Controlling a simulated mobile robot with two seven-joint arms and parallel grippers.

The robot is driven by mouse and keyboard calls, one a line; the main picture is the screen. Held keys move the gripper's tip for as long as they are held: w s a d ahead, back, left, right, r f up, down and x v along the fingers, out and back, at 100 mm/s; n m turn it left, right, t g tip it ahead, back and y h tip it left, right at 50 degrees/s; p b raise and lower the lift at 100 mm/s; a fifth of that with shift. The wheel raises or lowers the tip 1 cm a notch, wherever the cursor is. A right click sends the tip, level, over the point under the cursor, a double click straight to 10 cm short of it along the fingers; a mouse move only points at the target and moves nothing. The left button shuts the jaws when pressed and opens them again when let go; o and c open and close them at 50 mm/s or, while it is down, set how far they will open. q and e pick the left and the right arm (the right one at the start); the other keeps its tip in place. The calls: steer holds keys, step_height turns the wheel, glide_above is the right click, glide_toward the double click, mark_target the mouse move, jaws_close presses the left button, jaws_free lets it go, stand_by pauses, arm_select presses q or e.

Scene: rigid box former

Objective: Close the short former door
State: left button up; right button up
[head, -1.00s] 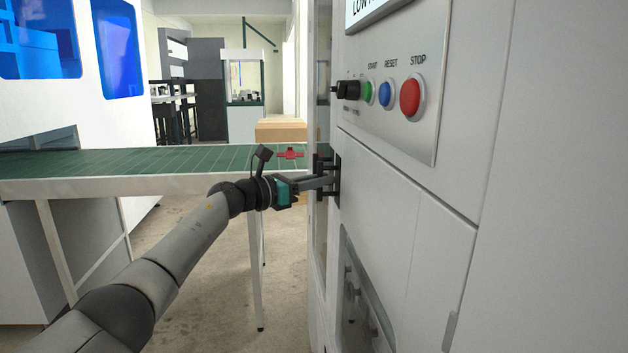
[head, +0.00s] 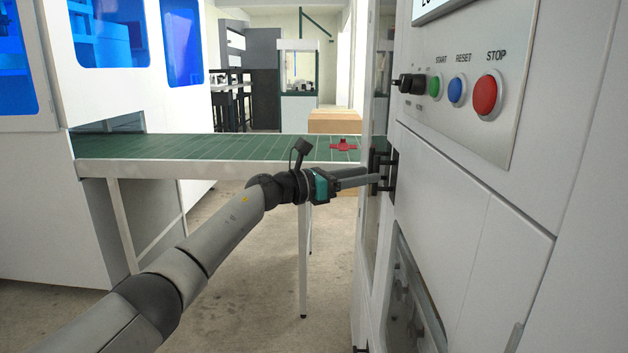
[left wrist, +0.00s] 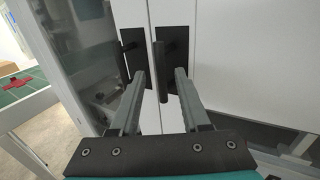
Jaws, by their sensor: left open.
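The white former machine (head: 480,215) fills the right of the head view. Its narrow glazed door (head: 370,215) is seen almost edge-on, so how far it stands open is hard to tell. Two black handles sit side by side near the door edge: a left handle (left wrist: 131,45) on the glazed side and a right handle (left wrist: 161,80) on the white panel. My left gripper (head: 374,176) is open at these handles. In the left wrist view its fingertips (left wrist: 160,76) lie on either side of the right handle's bar; contact is unclear. My right gripper is out of view.
A green conveyor (head: 220,148) with a red part (head: 345,145) runs behind my left arm. A control panel with a red stop button (head: 487,93) is above the handles. Bare floor (head: 250,260) is open below the conveyor.

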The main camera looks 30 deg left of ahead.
arm_select(q)
steer(key=v, duration=1.2)
steer(key=shift+a+f, duration=0.15)
